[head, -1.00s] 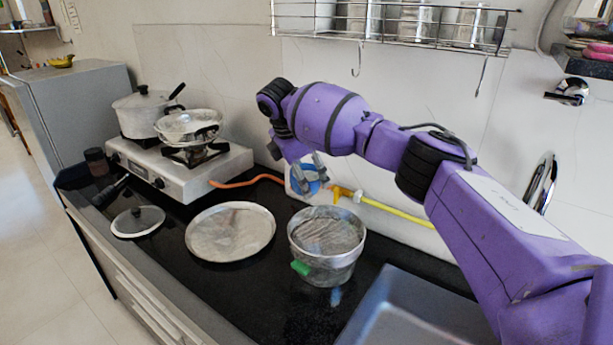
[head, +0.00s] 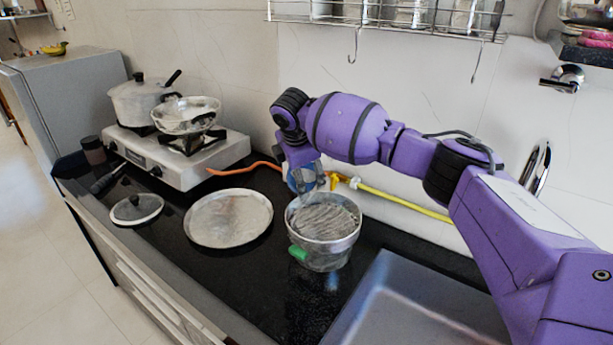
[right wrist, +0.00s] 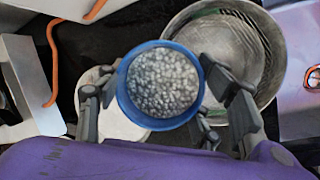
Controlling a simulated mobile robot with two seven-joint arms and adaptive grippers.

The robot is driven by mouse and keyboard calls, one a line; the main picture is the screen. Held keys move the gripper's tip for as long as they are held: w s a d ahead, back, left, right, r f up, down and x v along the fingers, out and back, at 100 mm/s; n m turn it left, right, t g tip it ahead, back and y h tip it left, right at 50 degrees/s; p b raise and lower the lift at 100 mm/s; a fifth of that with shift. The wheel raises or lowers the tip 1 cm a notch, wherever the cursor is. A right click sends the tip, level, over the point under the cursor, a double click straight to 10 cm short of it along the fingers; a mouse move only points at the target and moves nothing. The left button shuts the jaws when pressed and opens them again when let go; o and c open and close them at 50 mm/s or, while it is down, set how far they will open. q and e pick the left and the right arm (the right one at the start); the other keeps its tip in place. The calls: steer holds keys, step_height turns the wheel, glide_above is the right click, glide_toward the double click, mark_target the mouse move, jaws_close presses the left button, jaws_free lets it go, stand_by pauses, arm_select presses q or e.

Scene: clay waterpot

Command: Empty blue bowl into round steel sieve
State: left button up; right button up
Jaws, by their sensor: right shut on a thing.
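The blue bowl (head: 301,179) is partly hidden behind my right gripper (head: 316,180) in the head view. The right wrist view shows the bowl (right wrist: 126,101) from above, full of small pale grey grains. My right gripper (right wrist: 160,88) is shut on the bowl, with fingers at both sides of it. The bowl looks roughly level. The round steel sieve (head: 323,250) stands on the black counter in front of the bowl in the head view. It also shows behind the bowl, to the upper right, in the right wrist view (right wrist: 265,60). My left gripper is out of view.
A flat steel plate (head: 228,218) and a pot lid (head: 136,209) lie left of the sieve. A stove (head: 190,165) with pots stands farther left. A sink (head: 410,305) is at right. A yellow hose (head: 395,203) runs along the wall; a wire rack (head: 385,20) hangs above.

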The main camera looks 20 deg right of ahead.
steer(key=shift+r+t, duration=0.1)
steer(key=shift+t, duration=0.2)
steer(key=shift+f+t+p, duration=0.2)
steer(key=shift+t+p, duration=0.1)
steer(key=shift+p, duration=0.1)
steer(key=shift+f, duration=0.1)
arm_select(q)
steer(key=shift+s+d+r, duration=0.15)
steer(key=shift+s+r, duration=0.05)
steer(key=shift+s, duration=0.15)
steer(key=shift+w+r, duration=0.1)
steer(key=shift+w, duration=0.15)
arm_select(e)
steer(key=shift+r+t+y+p, duration=0.2)
steer(key=shift+t+y+p, duration=0.1)
steer(key=shift+t+p, duration=0.15)
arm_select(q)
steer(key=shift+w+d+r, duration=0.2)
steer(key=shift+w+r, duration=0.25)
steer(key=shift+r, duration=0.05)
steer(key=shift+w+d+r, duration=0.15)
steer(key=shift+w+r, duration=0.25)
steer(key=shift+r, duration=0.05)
